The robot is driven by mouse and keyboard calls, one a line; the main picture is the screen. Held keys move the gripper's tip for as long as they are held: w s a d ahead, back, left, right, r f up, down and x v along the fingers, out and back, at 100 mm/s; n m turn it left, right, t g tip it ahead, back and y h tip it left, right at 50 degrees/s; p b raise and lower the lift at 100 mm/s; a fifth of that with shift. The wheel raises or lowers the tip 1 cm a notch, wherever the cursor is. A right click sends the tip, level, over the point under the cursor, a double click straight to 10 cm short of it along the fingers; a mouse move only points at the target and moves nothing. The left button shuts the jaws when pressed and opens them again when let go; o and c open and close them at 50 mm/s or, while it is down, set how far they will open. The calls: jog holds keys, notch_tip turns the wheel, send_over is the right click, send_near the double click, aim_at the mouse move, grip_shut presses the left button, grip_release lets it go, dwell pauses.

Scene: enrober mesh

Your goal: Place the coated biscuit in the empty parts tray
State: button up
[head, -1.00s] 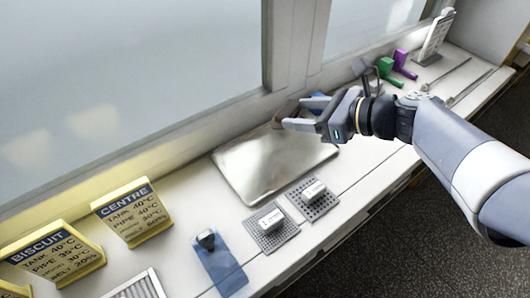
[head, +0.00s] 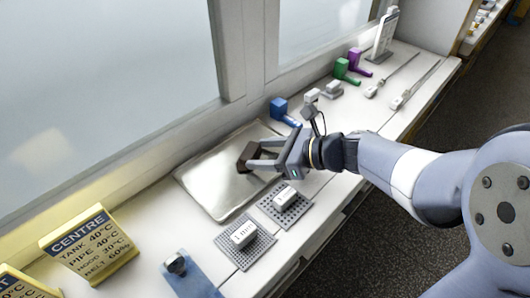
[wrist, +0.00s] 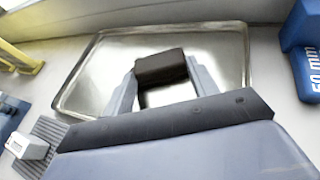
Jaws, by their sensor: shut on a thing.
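The coated biscuit (head: 245,157) is a dark brown block, held between the fingertips of my gripper (head: 254,160). It also shows in the wrist view (wrist: 161,66), with a finger on each side. The parts tray (head: 208,192) is a shallow, shiny metal tray on the white counter. It fills much of the wrist view (wrist: 98,68), and no other thing lies in it. My gripper and the biscuit are over the right part of the tray. I cannot tell whether the biscuit touches the tray floor.
Two grey perforated mats (head: 238,252) with small white labelled blocks lie in front of the tray. A yellow CENTRE sign (head: 92,246) stands at left. The window wall bounds the back.

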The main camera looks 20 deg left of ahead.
jog(key=shift+f, duration=0.2)
jog(key=o, duration=0.8)
jog(key=shift+c, duration=0.2)
jog(key=shift+r, duration=0.1)
jog(key=shift+r, duration=0.15)
jog(key=shift+d+r, duration=0.15)
jog(key=shift+d, duration=0.2)
jog(key=p+v, duration=0.2)
jog(key=v, duration=0.9)
jog(key=shift+d, duration=0.15)
